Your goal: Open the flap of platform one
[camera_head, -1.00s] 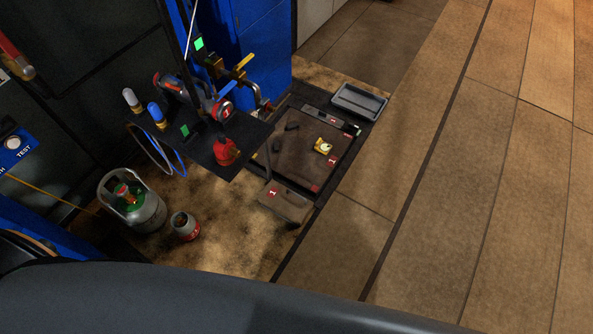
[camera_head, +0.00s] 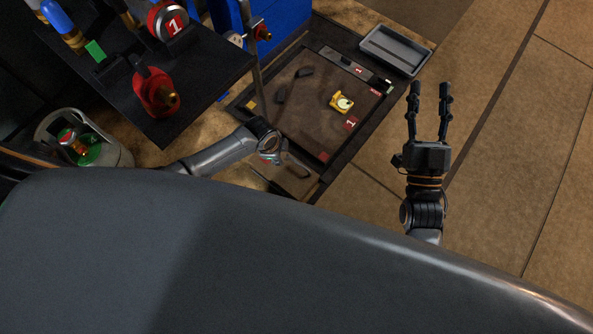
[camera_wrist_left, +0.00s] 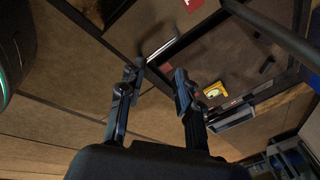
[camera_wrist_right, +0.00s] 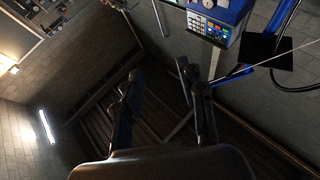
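Platform one (camera_head: 308,112) is a brown floor plate in a dark frame, with red "1" labels. At its near edge is a small brown flap (camera_head: 292,178), seemingly lying flat, partly covered by my left arm. A silver bar (camera_wrist_left: 162,48), probably its handle, shows ahead of the fingers in the left wrist view. My left gripper (camera_head: 274,157) is above the flap; its fingers are hard to see there, but the left wrist view shows them apart and empty (camera_wrist_left: 158,76). My right gripper (camera_head: 430,90) is open and empty, raised right of the platform.
A yellow gauge (camera_head: 342,102) and dark pieces lie on the plate. A grey tray (camera_head: 395,50) stands beyond it. A black shelf (camera_head: 195,75) with a red item (camera_head: 155,92) overhangs the left side. A gas cylinder (camera_head: 100,148) stands far left. Floor at right is clear.

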